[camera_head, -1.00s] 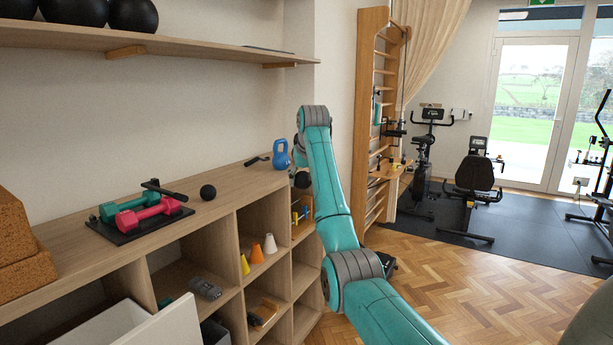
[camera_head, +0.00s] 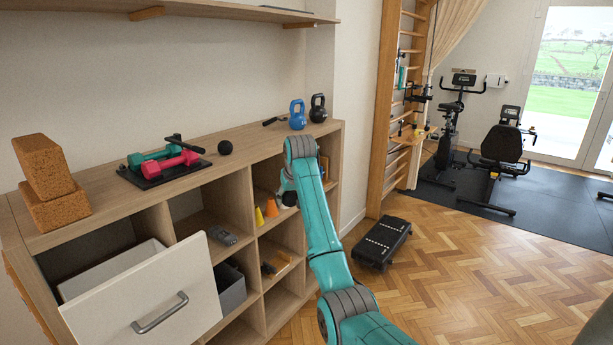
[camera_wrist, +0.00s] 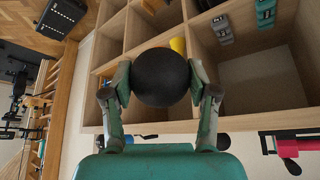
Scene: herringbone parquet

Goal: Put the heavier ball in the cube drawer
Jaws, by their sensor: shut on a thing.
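A black ball (camera_wrist: 161,77) is held between the two fingers of my gripper (camera_wrist: 160,80) in the wrist view. In the head view, part of this ball (camera_head: 289,198) shows beside my teal arm, in front of the shelf unit; my gripper is mostly hidden there. A second, small black ball (camera_head: 225,147) rests on the unit's top, right of the dumbbells. The white drawer (camera_head: 150,300) with a grey handle is pulled open at the lower left of the unit. Its inside is partly visible and looks empty there.
Red and green dumbbells lie on a black rack (camera_head: 160,173). Cork blocks (camera_head: 55,195) sit at the top's left end, kettlebells (camera_head: 297,115) at its right. Cubbies hold cones (camera_head: 270,208) and a grey bin (camera_head: 230,290). A black step (camera_head: 382,243) stands on the floor.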

